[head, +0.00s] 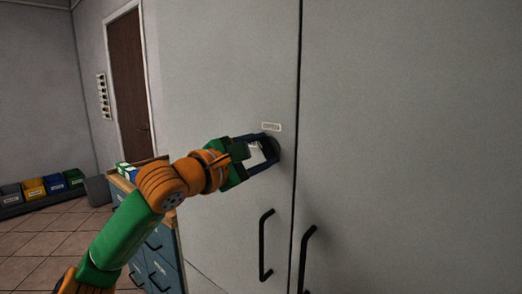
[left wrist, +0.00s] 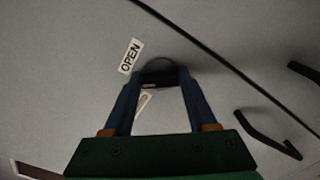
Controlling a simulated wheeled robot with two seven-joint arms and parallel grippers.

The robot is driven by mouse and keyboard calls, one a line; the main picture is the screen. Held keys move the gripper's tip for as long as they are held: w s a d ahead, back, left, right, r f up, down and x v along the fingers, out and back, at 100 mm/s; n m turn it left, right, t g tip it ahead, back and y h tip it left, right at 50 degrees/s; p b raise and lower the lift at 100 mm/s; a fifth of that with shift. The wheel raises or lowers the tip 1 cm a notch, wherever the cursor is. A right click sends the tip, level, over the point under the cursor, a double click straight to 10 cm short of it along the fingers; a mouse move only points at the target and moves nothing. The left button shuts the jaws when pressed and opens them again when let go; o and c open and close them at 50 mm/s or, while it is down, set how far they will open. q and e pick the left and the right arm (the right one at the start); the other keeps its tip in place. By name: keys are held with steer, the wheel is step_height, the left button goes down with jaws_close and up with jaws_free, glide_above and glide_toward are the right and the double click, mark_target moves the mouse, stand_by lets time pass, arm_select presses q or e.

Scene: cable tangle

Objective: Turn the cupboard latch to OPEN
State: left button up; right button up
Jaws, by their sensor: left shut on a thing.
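The grey cupboard (head: 400,120) fills the right of the head view. My left gripper (head: 272,150) is at the round dark latch (head: 277,153) on the left door, beside the door gap. In the left wrist view the two blue fingers (left wrist: 160,82) reach to either side of the dark latch (left wrist: 160,70) and are shut on it. A small OPEN label (head: 271,127) sits just above the latch; it reads clearly in the left wrist view (left wrist: 130,56). The fingers partly hide the latch, so its exact angle is hard to tell. My right gripper is not in view.
Two black door handles (head: 265,245) (head: 304,258) stand below the latch, either side of the gap. A blue drawer unit (head: 160,250) is behind my left arm. Coloured bins (head: 34,189) line the far left wall.

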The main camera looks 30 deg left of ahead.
arm_select(q)
steer(key=m, duration=0.3)
steer(key=shift+m, duration=2.1)
steer(key=o, duration=1.2)
steer(key=shift+o, duration=0.8)
steer(key=shift+w+f, duration=0.1)
steer(key=shift+f, duration=0.05)
